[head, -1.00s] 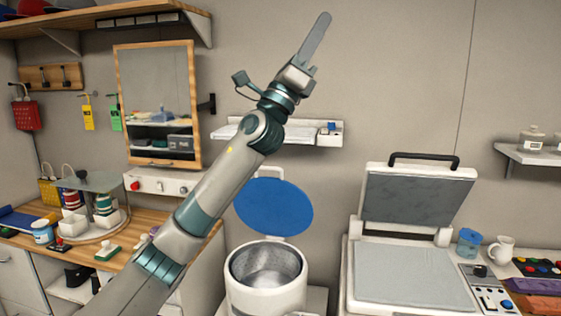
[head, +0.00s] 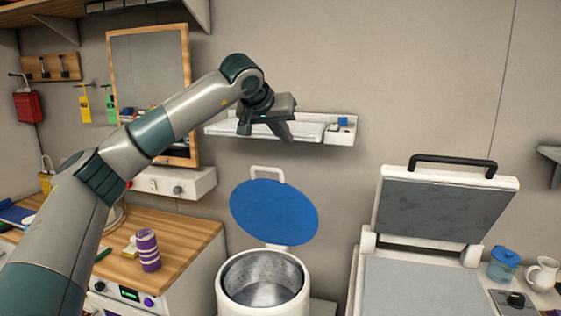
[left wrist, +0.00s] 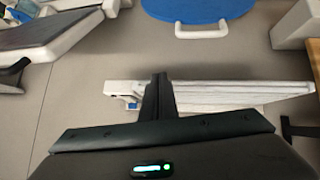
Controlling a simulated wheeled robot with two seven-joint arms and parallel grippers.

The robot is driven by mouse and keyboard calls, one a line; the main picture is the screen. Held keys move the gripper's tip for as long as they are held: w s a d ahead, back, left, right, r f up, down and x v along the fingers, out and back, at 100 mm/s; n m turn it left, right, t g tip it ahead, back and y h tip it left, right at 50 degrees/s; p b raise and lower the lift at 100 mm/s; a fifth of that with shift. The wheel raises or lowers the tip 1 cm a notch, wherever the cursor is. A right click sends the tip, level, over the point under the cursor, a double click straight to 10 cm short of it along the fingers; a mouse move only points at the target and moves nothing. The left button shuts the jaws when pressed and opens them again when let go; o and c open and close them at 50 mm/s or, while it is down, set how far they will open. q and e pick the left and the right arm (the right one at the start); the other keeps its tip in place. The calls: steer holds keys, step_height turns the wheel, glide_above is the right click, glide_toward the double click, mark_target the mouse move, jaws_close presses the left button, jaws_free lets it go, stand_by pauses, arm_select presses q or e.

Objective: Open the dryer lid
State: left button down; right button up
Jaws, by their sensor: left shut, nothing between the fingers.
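The dryer (head: 262,292) is a white round drum with a perforated metal inside, at the bottom middle of the head view. Its blue round lid (head: 274,211) stands raised behind the open drum, with a white handle (head: 267,173) at its top edge. The lid (left wrist: 198,8) and its handle (left wrist: 202,31) also show at the top of the left wrist view. My left gripper (head: 283,136) is shut and empty, above the lid and in front of the wall shelf, apart from the handle. Its closed fingers (left wrist: 158,88) point up in the left wrist view. My right gripper is not in view.
A white wall shelf (head: 340,136) is behind my left gripper. A press with its top raised (head: 445,207) stands at the right. A wooden counter (head: 185,234) with a purple striped cup (head: 147,250) is at the left, below a framed mirror (head: 150,62).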

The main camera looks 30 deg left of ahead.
mark_target(276, 179)
arm_select(q)
steer(key=a, duration=0.1)
steer(key=a+y, duration=0.1)
steer(key=a, duration=0.1)
steer(key=a+y, duration=0.1)
steer(key=shift+s+a, duration=0.3)
steer(key=shift+s, duration=0.1)
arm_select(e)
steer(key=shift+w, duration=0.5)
arm_select(q)
steer(key=shift+f, duration=0.1)
